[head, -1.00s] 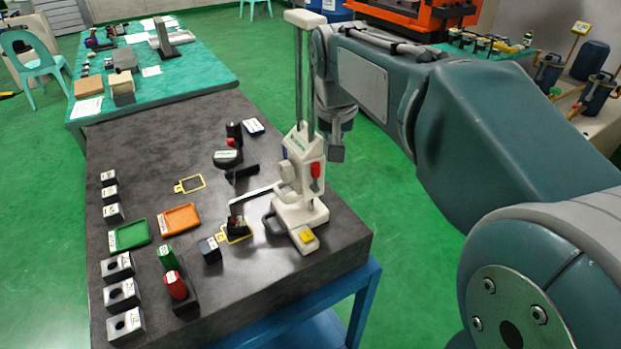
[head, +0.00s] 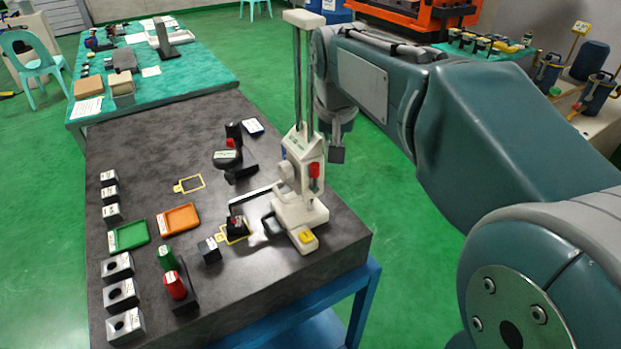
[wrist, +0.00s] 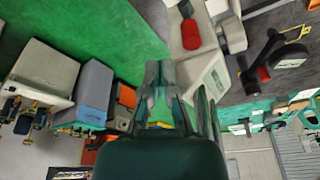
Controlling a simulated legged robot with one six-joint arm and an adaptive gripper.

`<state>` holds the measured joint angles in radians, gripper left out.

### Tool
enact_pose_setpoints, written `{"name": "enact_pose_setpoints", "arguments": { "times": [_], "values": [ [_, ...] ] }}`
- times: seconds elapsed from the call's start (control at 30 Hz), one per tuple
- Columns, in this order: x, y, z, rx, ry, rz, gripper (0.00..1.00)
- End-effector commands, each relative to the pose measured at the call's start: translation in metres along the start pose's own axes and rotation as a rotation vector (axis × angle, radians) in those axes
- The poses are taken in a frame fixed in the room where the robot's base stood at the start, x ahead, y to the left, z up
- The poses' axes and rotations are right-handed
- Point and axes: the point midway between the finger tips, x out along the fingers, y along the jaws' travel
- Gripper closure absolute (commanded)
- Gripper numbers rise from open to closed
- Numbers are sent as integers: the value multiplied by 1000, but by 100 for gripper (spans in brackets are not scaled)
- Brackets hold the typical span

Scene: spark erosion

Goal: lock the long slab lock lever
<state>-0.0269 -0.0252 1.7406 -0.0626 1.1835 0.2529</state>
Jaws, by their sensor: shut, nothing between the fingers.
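A white height gauge (head: 300,205) with a tall twin-post column stands on the dark stone slab (head: 200,295). A red lever (head: 315,171) sits on the gauge's white carriage; which part is the named lock lever, I cannot tell for sure. In the wrist view a red lever (wrist: 190,33) hangs on a pale body at upper centre. My gripper (head: 337,155) is right of the gauge column, apart from the red lever in the head view. In the wrist view its fingers (wrist: 162,72) are together, with nothing seen between them.
Orange (head: 179,218) and green (head: 128,236) trays, black blocks and red and green handles lie on the slab left of the gauge. A black-topped stand (head: 230,158) stands behind. A green-topped table (head: 200,70) lies farther back. Open green floor is right of the slab.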

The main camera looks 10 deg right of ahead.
Motion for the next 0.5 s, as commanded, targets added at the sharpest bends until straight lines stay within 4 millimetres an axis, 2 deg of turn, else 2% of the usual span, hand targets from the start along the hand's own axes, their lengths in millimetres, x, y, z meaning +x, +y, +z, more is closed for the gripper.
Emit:
{"name": "enact_pose_setpoints", "arguments": {
  "times": [0.5],
  "values": [
    [11, 0, 3, 0, 0, 0, 100]
  ]
}}
